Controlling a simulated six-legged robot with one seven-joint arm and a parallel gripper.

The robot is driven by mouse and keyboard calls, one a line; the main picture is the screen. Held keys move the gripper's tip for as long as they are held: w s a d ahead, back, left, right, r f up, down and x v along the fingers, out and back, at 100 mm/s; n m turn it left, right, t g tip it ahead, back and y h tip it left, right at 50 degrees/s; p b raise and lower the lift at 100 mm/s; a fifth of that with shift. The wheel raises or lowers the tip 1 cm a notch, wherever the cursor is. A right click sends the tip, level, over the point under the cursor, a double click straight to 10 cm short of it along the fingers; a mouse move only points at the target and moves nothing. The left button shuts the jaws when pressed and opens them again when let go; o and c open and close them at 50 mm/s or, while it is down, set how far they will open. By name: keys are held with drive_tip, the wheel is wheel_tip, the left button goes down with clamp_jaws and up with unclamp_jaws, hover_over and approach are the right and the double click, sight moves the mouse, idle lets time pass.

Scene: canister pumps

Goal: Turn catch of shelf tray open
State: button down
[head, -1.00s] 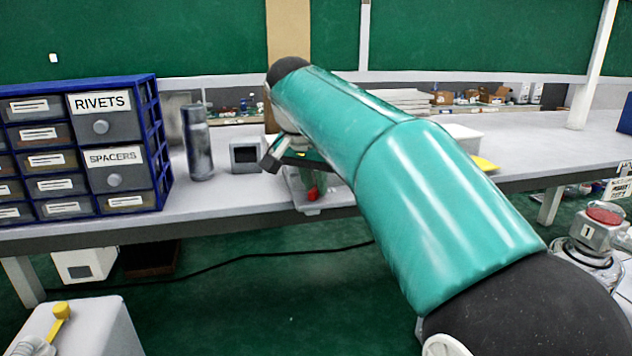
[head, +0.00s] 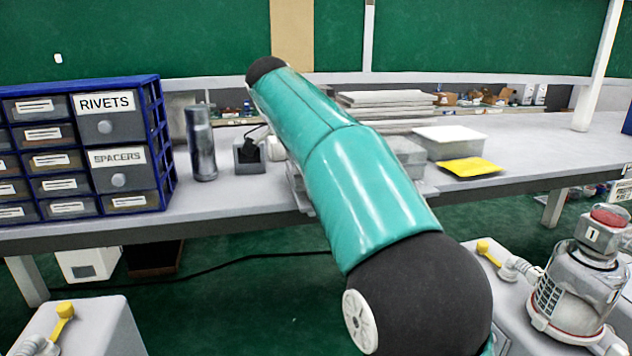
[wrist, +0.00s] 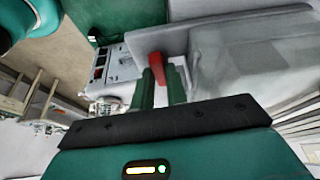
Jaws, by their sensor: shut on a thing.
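The red catch (wrist: 154,64) shows in the wrist view at the front of a pale grey, partly see-through tray (wrist: 222,68). My gripper (wrist: 162,76) has its two green fingers closed on the catch, with some red showing beyond the fingertips. How far the catch is turned is hard to tell from this angle. In the head view my teal arm hides the gripper and the catch.
On the bench stand a blue drawer cabinet (head: 159,135), a grey cylinder (head: 201,145), a lidded white box (head: 450,141) and a yellow packet (head: 469,167). A pump canister (head: 580,280) stands low at the right. A cable crosses the green floor.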

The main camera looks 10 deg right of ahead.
drive_tip(key=shift+w+m, duration=0.1)
drive_tip(key=shift+m, duration=0.4)
drive_tip(key=c, duration=1.4)
unclamp_jaws()
